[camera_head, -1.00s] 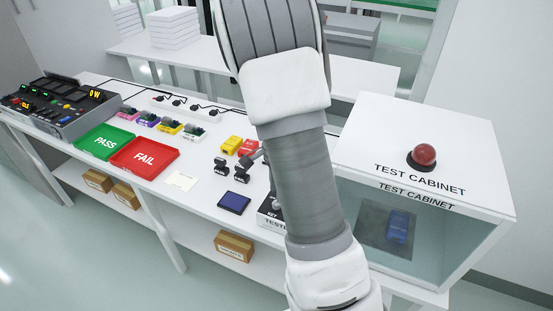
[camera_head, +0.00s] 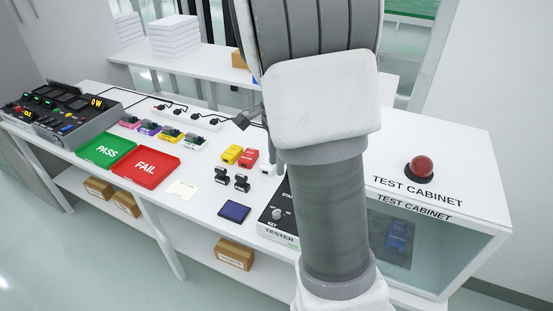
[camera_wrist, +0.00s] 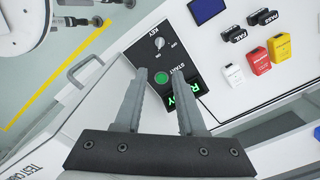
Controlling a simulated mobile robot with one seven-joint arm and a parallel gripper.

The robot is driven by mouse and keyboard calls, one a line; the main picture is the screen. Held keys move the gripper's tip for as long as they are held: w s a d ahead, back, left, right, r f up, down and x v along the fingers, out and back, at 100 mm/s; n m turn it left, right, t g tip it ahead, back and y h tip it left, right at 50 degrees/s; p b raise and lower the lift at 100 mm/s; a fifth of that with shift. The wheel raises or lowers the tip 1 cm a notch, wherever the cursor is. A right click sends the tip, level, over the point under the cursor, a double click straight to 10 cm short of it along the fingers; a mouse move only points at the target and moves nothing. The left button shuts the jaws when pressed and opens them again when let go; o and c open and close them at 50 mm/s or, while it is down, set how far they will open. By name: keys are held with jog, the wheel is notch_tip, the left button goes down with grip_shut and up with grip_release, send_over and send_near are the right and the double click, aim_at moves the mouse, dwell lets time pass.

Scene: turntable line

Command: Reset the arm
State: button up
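In the wrist view my gripper (camera_wrist: 160,72) shows two grey fingers with a clear gap between them and nothing held. It is above the black tester box (camera_wrist: 180,48), whose green START button (camera_wrist: 161,77) shows between the fingers. A lit green display on the tester is partly covered by the right finger. In the head view my arm (camera_head: 330,210) crosses the picture right of centre; I cannot make out the gripper there. The tester (camera_head: 277,214) shows left of the arm, with its key switch visible.
The white test cabinet (camera_head: 460,150) stands at right, with a red lamp (camera_head: 421,166) on top and a blue device (camera_head: 396,238) inside. Green PASS (camera_head: 105,148) and red FAIL (camera_head: 148,166) trays, stamps (camera_head: 222,175) and a blue pad (camera_head: 234,211) lie on the bench left.

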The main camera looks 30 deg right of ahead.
jog(key=s+a+r+n+t, duration=0.2)
jog(key=s+a+r+n, duration=0.4)
jog(key=s+n, duration=0.3)
jog(key=s+a+r+n+t, duration=0.3)
jog(key=s+a+r+n, duration=0.2)
jog(key=s+n, duration=0.4)
jog(key=shift+s+a+r+t, duration=0.3)
jog(key=shift+s+a+r, duration=0.1)
jog(key=shift+a, duration=0.3)
jog(key=shift+d, duration=0.15)
dwell(0.4)
